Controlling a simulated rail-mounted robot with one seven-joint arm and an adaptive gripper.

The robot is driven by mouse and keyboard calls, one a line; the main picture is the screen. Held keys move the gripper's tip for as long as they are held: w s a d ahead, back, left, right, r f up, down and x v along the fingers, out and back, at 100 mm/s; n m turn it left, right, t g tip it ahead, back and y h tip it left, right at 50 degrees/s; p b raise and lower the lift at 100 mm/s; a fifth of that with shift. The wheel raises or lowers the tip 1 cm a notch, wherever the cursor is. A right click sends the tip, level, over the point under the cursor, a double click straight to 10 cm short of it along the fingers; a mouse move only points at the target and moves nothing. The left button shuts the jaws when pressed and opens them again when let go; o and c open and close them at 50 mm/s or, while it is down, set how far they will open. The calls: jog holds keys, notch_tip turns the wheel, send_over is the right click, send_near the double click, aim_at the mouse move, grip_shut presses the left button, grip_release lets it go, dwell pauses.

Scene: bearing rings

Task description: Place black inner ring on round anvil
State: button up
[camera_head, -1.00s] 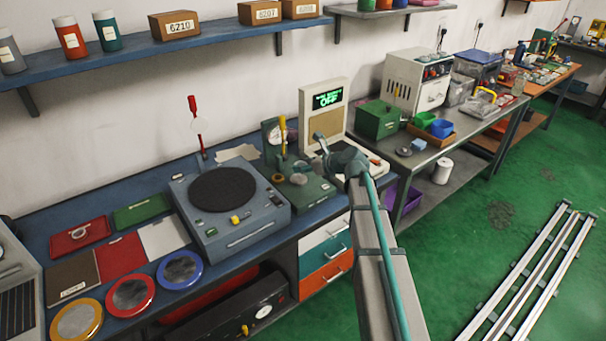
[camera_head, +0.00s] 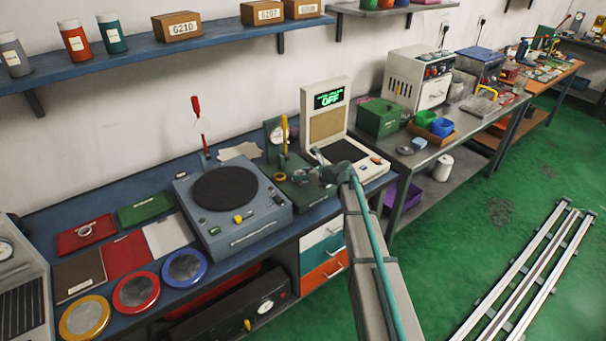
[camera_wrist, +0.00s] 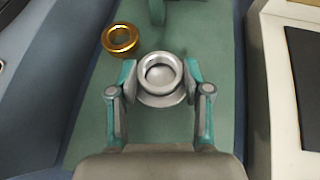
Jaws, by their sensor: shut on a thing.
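My gripper (camera_wrist: 160,80) is shut on a silver-grey ring (camera_wrist: 143,74), with one teal-tipped finger on each side of it. The ring looks pale metallic, not black, in the wrist view. A round, flat grey disc (camera_wrist: 160,101), likely the round anvil, shows just below the ring. I cannot tell whether the ring touches it. Both are over the green press base (camera_wrist: 95,125). In the head view my gripper (camera_head: 303,176) is low over the right part of this base, and the ring there is too small to make out.
A gold ring (camera_wrist: 120,49) lies on the green base, left of my gripper. The press has a gauge and a yellow-topped lever (camera_head: 284,130). A beige device with a display reading OFF (camera_head: 328,100) stands close right. The grey turntable unit (camera_head: 250,225) is left.

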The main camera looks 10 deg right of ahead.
jog(key=shift+f, duration=0.15)
jog(key=o, duration=1.3)
jog(key=shift+r, duration=0.25)
jog(key=b+v, duration=0.3)
jog(key=v, duration=0.7)
jog(key=shift+s+d, duration=0.15)
jog(key=shift+s, duration=0.25)
jog(key=shift+s+d+r, duration=0.35)
jog(key=shift+r, duration=0.05)
